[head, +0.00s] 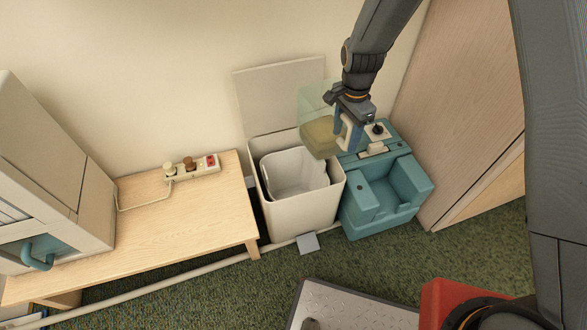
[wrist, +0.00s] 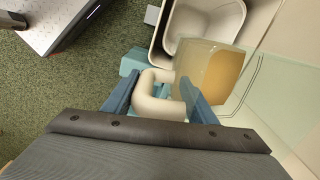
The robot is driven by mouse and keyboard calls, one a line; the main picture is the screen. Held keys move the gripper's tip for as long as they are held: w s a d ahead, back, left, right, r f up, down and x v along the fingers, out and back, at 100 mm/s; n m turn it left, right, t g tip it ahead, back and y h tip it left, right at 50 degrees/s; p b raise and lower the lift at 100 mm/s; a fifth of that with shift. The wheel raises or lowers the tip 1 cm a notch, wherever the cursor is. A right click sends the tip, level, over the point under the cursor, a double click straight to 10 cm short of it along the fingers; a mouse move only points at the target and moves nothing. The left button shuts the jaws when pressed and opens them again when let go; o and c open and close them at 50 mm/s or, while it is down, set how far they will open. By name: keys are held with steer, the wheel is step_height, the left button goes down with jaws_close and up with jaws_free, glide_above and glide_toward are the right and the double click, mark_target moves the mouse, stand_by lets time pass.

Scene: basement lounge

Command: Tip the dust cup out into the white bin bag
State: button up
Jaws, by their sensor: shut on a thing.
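My gripper (head: 348,128) is shut on the pale handle of the dust cup (head: 321,136). The cup is clear, with a yellow-brown load of dust inside. In the wrist view the cup (wrist: 222,72) sits to the right of its handle (wrist: 155,95), between my blue fingers. The cup looks roughly level, held above the right rear side of the bin. The white bin bag (head: 296,172) lines the open cream bin (head: 300,215); the bag (wrist: 208,20) also shows at the top of the wrist view. Part of the bin's rear right rim is hidden behind the cup.
The bin's lid (head: 282,98) stands raised against the wall. A teal vacuum body (head: 385,199) stands right of the bin. A wooden bench (head: 165,232) with a power strip (head: 192,167) is left. A grey pedal (head: 308,243) juts from the bin's front.

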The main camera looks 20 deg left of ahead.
steer(key=s+a+f+m+p, duration=0.1)
steer(key=s+a+m+p, duration=0.2)
steer(key=a, duration=0.7)
steer(key=s+a+f+m+p, duration=0.2)
steer(key=s+a+m+p, duration=0.2)
steer(key=s+a, duration=0.4)
steer(key=s+a+f+m+p, duration=0.2)
steer(key=s+a+m+p, duration=0.1)
steer(key=a, duration=0.9)
steer(key=s+p, duration=0.1)
steer(key=s, duration=0.1)
steer(key=shift+s+f+m+p, duration=0.2)
steer(key=shift+s+m+p, duration=0.1)
steer(key=shift+m, duration=0.1)
steer(key=shift+r, duration=0.1)
